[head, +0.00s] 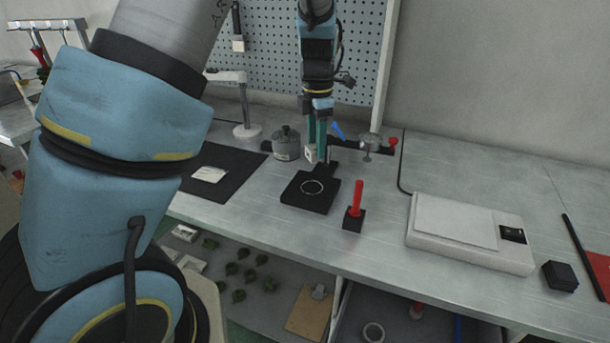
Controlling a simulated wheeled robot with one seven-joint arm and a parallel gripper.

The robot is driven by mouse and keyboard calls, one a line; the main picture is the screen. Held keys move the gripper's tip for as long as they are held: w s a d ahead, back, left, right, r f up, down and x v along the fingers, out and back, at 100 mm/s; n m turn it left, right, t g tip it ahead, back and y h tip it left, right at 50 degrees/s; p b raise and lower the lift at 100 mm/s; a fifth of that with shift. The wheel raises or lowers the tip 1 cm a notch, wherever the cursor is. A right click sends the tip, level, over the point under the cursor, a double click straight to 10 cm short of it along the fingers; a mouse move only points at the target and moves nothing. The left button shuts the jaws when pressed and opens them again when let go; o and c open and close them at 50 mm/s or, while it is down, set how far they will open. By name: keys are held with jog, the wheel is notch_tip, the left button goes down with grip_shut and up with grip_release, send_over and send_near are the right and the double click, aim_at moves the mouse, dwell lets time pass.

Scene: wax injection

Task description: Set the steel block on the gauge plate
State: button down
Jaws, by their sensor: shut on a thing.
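A small pale block, which looks like the steel block (309,154), is at the tips of my gripper (317,150). My gripper points straight down with its teal fingers shut on the block. The block is just behind a black square plate with a pale ring on top, which looks like the gauge plate (295,198). The plate lies flat on the bench and its ring is empty. A dark part at the plate's back edge is near the fingertips. I cannot tell how high the block is above the bench.
A red-handled tool on a black base (355,219) stands right of the plate. A grey pot (286,145) is left of my gripper. A small clamp stand (370,144) is behind right. A white scale (455,235) and black block (560,276) are farther right. A dark mat (225,161) lies left.

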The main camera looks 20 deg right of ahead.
aim_at(314, 158)
jog(key=f, duration=0.2)
jog(key=w+f+p, duration=0.1)
jog(key=f, duration=0.2)
jog(key=shift+w+f, duration=0.1)
jog(key=shift+f, duration=0.1)
jog(key=shift+f+p, duration=0.65)
jog(key=shift+f, duration=1.6)
jog(key=shift+f, duration=0.15)
jog(key=shift+c, duration=1.7)
grip_release()
